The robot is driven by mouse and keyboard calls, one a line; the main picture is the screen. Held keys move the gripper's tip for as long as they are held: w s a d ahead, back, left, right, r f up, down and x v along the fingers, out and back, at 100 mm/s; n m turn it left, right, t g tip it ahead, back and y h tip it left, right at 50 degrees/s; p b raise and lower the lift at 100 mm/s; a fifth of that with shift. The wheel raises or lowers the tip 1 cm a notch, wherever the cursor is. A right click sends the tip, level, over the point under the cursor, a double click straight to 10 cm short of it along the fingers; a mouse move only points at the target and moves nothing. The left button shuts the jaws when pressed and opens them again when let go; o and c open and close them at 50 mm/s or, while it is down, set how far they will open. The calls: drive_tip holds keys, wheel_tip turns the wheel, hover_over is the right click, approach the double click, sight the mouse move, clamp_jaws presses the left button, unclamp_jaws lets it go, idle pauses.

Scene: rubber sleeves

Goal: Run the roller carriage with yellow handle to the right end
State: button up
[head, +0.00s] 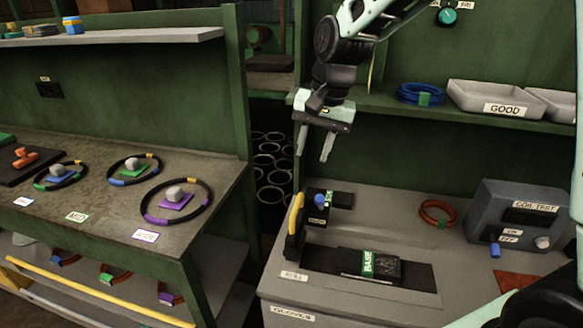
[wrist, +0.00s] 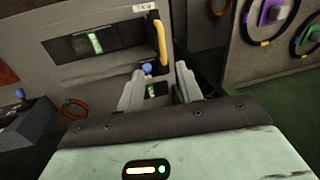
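The roller carriage is black with an upright yellow handle (head: 296,213) and stands at the left end of the black bed (head: 420,279) on the grey bench. The handle also shows in the wrist view (wrist: 160,42), beyond my fingertips. A dark block with a green "BASE" label (head: 370,264) lies on the bed, right of the carriage. My gripper (head: 313,157) hangs above and behind the carriage, apart from it. Its two fingers are spread and empty; they also show spread in the wrist view (wrist: 160,70).
A dark fixture with a blue knob (head: 320,199) stands behind the carriage, below my gripper. A red ring coil (head: 437,213) and a grey test box (head: 518,222) are to the right. A shelf holds a "GOOD" tray (head: 497,97). The left table (head: 75,150) carries several rings.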

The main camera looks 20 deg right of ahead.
drive_tip(key=w+d, duration=0.1)
drive_tip(key=w, duration=0.1)
drive_tip(key=p, duration=0.4)
approach(298, 202)
drive_tip(key=shift+m, duration=0.4)
drive_tip(key=x, duration=0.8)
drive_tip(key=shift+f, duration=0.15)
drive_tip(key=shift+d, duration=0.1)
clamp_jaws()
